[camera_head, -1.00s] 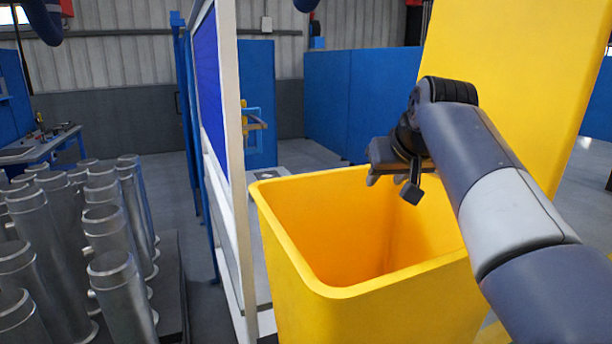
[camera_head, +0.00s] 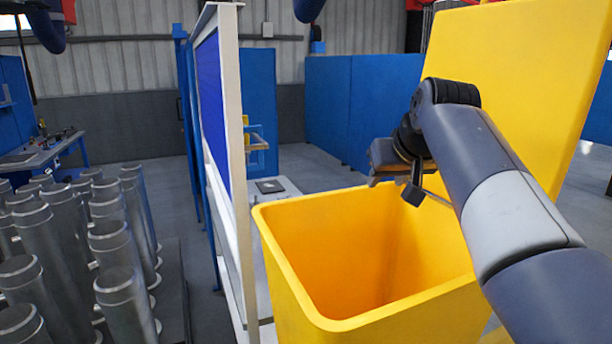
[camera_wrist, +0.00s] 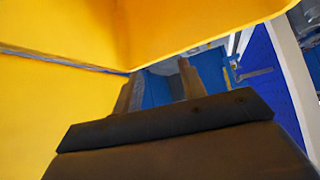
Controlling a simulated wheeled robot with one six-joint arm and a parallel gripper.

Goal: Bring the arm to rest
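My gripper (camera_head: 385,168) hangs over the yellow bin's rim at the centre right, at the end of my bent arm. In the wrist view my gripper (camera_wrist: 156,74) has two fingers standing apart, with nothing between them. The yellow bin (camera_head: 292,272) is open at the top, and the part of its inside that shows looks empty. Its floor is only partly visible. In the wrist view, yellow walls (camera_wrist: 55,110) fill the left and top, close to the fingers.
Several grey metal flanged cylinders (camera_head: 122,290) stand on a dark pallet at the left. A white-framed blue panel (camera_head: 237,165) stands between them and the bin. A tall yellow panel (camera_head: 515,75) rises behind my arm. A workbench (camera_head: 45,150) is at the far left.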

